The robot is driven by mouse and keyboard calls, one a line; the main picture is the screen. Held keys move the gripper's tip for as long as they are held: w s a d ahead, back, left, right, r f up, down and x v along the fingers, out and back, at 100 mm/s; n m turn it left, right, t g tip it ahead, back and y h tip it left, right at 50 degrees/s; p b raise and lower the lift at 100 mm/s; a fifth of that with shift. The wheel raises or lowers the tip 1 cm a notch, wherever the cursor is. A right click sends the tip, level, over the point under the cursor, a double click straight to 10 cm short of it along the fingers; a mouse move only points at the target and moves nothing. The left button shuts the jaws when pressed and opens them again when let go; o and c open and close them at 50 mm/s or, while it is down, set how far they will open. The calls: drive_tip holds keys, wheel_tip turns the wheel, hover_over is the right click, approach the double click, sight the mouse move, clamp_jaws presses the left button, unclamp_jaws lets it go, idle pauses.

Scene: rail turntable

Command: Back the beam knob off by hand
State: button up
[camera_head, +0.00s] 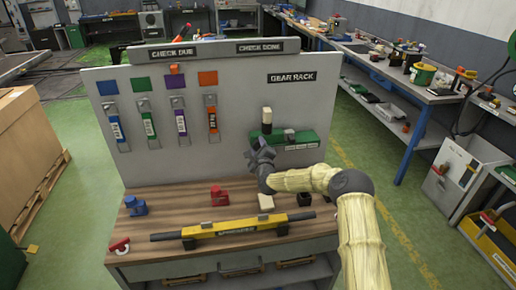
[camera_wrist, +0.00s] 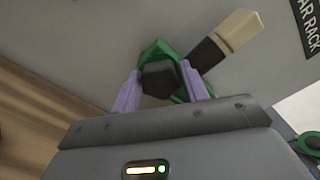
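The yellow beam (camera_head: 235,228) with dark bar ends lies along the front of the bench, clear of my gripper; no knob can be made out on it. My gripper (camera_head: 258,148) is raised before the upright panel, just left of a green piece (camera_head: 302,138) with a grey block (camera_head: 290,134) under the gear rack sign. In the wrist view my purple fingers (camera_wrist: 160,74) stand apart. A dark block (camera_wrist: 158,80) shows between them, with green piece edges (camera_wrist: 157,50) around it. I see no clear contact. A cream-and-black upright piece (camera_head: 267,120) stands beside it.
On the bench are a blue piece (camera_head: 136,205), a red piece (camera_head: 219,196), a red shackle-like piece (camera_head: 119,245), a cream block (camera_head: 266,202) and a black block (camera_head: 305,198). Coloured tools hang on the panel (camera_head: 240,100) at left.

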drive_tip(key=shift+f+b, duration=0.1)
drive_tip(key=shift+b, duration=0.3)
drive_tip(key=shift+c, duration=0.2)
drive_tip(key=shift+f+n+b, duration=0.15)
drive_tip(key=shift+n+b, duration=0.8)
drive_tip(key=shift+n, duration=0.05)
drive_tip(key=n+b, duration=0.3)
drive_tip(key=shift+f+b, duration=0.1)
drive_tip(key=shift+b, duration=0.3)
drive_tip(key=n+b, duration=0.4)
drive_tip(key=shift+f+n, duration=0.1)
drive_tip(key=shift+n, duration=0.2)
drive_tip(key=n+b, duration=0.2)
drive_tip(key=shift+n, duration=0.4)
drive_tip(key=shift+d+n+b, duration=0.2)
drive_tip(key=shift+n+b, duration=2.85)
drive_tip(key=shift+n, duration=2.25)
